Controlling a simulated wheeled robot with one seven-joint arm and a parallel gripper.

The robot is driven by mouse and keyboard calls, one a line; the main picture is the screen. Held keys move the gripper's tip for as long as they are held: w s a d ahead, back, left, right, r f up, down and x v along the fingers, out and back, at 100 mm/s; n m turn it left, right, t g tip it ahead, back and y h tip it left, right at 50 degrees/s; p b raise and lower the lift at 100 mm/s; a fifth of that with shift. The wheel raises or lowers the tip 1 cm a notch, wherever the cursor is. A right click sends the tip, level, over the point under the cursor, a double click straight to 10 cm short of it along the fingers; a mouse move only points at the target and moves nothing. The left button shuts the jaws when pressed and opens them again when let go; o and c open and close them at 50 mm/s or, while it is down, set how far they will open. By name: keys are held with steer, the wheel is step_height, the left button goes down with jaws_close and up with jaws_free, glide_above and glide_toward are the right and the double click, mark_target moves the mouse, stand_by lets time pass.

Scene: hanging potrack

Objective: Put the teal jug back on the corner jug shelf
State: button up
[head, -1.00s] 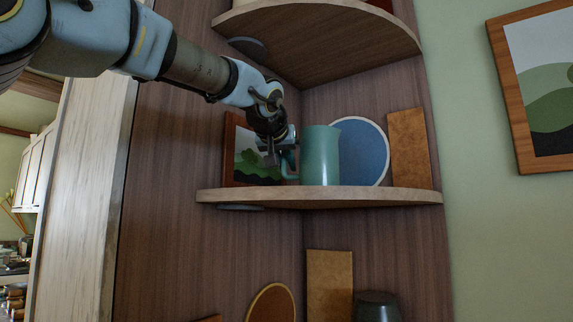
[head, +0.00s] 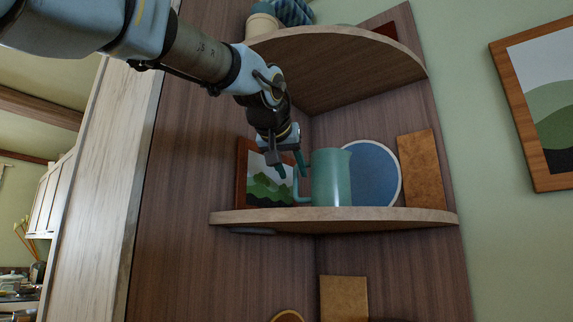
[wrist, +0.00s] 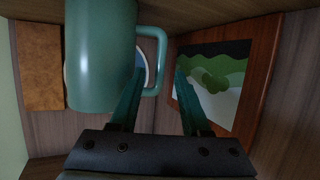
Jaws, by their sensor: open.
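The teal jug (head: 331,178) stands upright on the middle corner shelf (head: 350,214), with its handle (head: 303,186) toward the left. My gripper (head: 289,171) is open, just left of the jug and a little above its handle. In the wrist view, the jug (wrist: 100,55) hangs in from the top edge, and my open fingers (wrist: 158,95) point toward the handle (wrist: 158,62). The handle is not clearly between the fingers, and they appear empty.
On the same shelf, a blue round plate (head: 373,175) leans behind the jug. A brown board (head: 425,172) stands at right and a landscape picture (head: 262,180) at left. An upper shelf (head: 335,65) overhangs. A framed picture (head: 545,100) hangs on the right wall.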

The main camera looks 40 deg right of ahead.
steer(key=shift+b+v, duration=0.6)
steer(key=shift+v, duration=1.85)
